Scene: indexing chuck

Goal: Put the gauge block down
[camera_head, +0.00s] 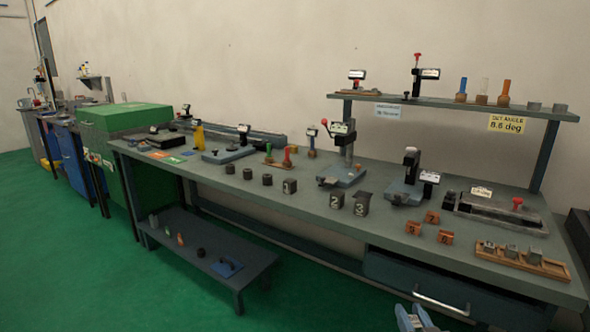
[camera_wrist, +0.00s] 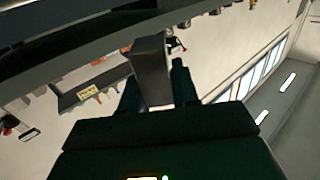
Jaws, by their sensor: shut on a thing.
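My gripper (camera_wrist: 156,92) is shut on a dark grey rectangular block, taken to be the gauge block (camera_wrist: 151,68), in the wrist view. The block stands out beyond the two dark fingers, with one finger on each side of it. Its far end is close to a dark edge across the top of that view, but I cannot tell whether they touch. The held block does not show in the head view. A pale blue-grey piece at that view's bottom edge may be part of my arm.
The long grey workbench (camera_head: 300,204) carries dark numbered blocks (camera_head: 362,204), orange blocks (camera_head: 413,228), a wooden tray (camera_head: 545,266) with small blocks, and several measuring fixtures. A raised shelf (camera_head: 450,102) stands at the back right. A low shelf (camera_head: 205,256) sits below.

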